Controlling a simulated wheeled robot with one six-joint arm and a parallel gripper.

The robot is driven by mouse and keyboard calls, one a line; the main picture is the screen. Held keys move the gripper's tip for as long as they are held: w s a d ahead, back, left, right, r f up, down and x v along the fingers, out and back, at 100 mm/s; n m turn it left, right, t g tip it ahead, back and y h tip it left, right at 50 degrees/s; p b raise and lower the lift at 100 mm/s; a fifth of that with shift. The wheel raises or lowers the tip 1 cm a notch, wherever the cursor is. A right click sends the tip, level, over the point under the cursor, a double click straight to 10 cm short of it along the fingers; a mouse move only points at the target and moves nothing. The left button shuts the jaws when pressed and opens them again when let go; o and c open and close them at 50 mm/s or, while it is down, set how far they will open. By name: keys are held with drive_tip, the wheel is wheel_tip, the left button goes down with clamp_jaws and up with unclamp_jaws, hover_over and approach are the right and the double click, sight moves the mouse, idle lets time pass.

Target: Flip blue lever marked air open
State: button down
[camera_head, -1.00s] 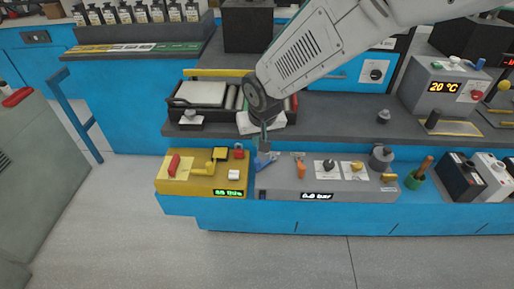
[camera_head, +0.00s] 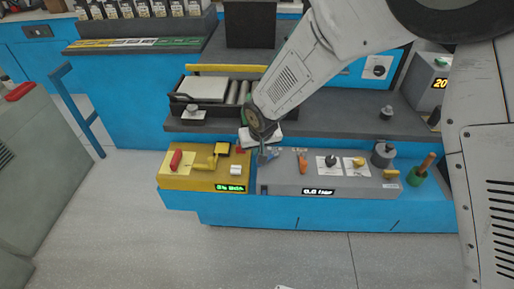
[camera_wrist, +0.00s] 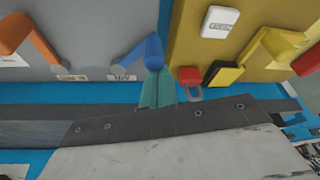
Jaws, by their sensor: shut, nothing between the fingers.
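The blue lever (camera_head: 272,155) is on the left end of a grey panel (camera_head: 330,181). In the wrist view the blue lever (camera_wrist: 150,52) has a slanted arm reaching left to its pivot and a rounded end. My gripper (camera_head: 262,158) is down at the lever. Its teal fingers show in the wrist view (camera_wrist: 158,90), shut with nothing between them, right against or just short of the lever's rounded end; contact is unclear. The panel's display (camera_head: 318,191) seems to read 0.0 bar.
An orange lever (camera_head: 303,161) stands right of the blue one, with black and yellow knobs beyond. A yellow panel (camera_head: 185,184) adjoins on the left, with a red padlock (camera_wrist: 190,78) close to my fingers. A roller tray (camera_head: 178,113) lies behind. Floor in front is clear.

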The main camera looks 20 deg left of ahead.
sight(270, 171)
drive_tip(key=shift+s+d, duration=0.3)
idle(0.4)
drive_tip(key=shift+s+d, duration=0.5)
drive_tip(key=shift+d, duration=0.4)
drive_tip(key=shift+s+d, duration=0.2)
drive_tip(key=shift+d, duration=0.85)
drive_tip(key=shift+s+d+f, duration=0.15)
drive_tip(key=shift+d, duration=0.05)
